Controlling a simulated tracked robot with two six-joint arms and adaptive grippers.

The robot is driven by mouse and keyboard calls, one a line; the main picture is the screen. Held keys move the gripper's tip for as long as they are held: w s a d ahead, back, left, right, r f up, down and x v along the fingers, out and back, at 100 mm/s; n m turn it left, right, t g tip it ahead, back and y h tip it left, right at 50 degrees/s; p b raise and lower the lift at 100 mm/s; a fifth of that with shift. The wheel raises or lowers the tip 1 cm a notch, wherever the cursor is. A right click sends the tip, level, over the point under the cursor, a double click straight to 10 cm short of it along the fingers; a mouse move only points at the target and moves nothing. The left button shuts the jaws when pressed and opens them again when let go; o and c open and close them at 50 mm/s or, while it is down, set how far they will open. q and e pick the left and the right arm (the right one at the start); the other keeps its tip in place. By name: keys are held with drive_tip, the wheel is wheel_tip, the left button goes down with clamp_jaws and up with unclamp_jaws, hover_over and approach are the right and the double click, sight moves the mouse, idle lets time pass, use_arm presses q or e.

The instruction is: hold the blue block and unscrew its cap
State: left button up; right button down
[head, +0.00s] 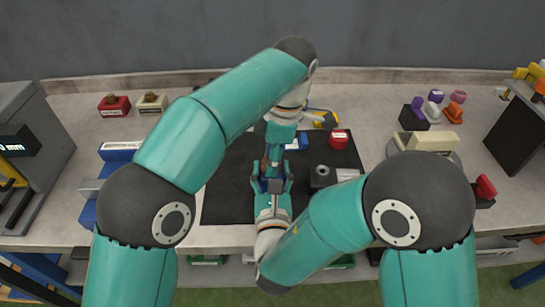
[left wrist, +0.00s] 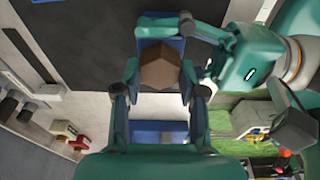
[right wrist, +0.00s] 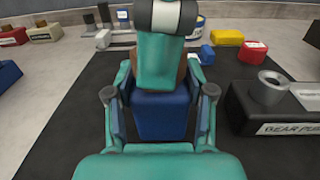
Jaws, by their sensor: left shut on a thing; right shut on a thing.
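The blue block (right wrist: 160,115) is between the fingers of my right gripper (right wrist: 160,105), which is shut on it; the block also shows in the left wrist view (left wrist: 152,27). Its brown six-sided cap (left wrist: 165,68) sits at the block's upper end. My left gripper (left wrist: 160,88) comes from above and is shut on the cap. In the head view my left gripper (head: 274,150) is just above my right gripper (head: 271,178), and the grippers hide most of the block and cap. In the right wrist view the left gripper covers most of the cap.
A black mat (head: 228,188) covers the middle of the bench. To the right are a dark fixture with a grey ring (right wrist: 270,85) and a red box (head: 339,138). Other small boxes stand behind, including a yellow one (right wrist: 228,38).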

use_arm(q)
drive_tip(key=n, duration=0.6)
drive_tip(key=shift+f+g, duration=0.1)
drive_tip(key=shift+g, duration=0.3)
drive_tip(key=o, duration=1.2)
drive_tip(key=shift+o, duration=0.7)
drive_tip(key=shift+r, duration=0.2)
drive_tip(key=shift+r, duration=1.9)
